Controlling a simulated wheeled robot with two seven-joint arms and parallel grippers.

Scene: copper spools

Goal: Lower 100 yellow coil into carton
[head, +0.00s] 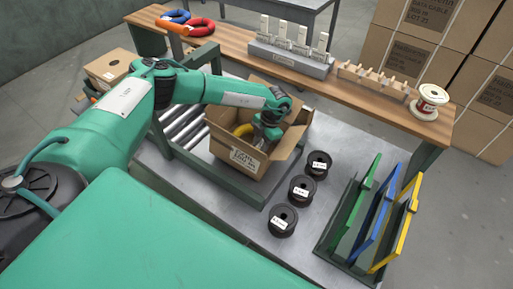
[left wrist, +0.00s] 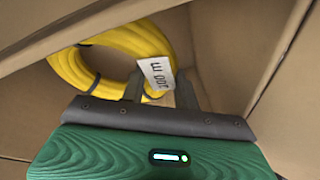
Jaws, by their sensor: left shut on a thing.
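The yellow coil (head: 243,130) is inside the open cardboard carton (head: 226,152). In the left wrist view the coil (left wrist: 95,68) has a white tag (left wrist: 156,73) reading "100 m" and a dark tie, with carton walls around it. My left gripper (head: 268,133) reaches down into the carton and is shut on the coil. In the left wrist view its fingers (left wrist: 163,88) are beside the tag, and the exact grip is partly hidden. I cannot tell whether the coil touches the carton floor. My right gripper is not in view.
Black spools (head: 300,190) stand on the metal table right of the carton, beside a rack with green, blue and yellow dividers (head: 376,218). Rollers (head: 180,127) lie left of it. The wooden shelf (head: 228,40) behind holds red and blue coils (head: 190,22) and a white spool (head: 431,100).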

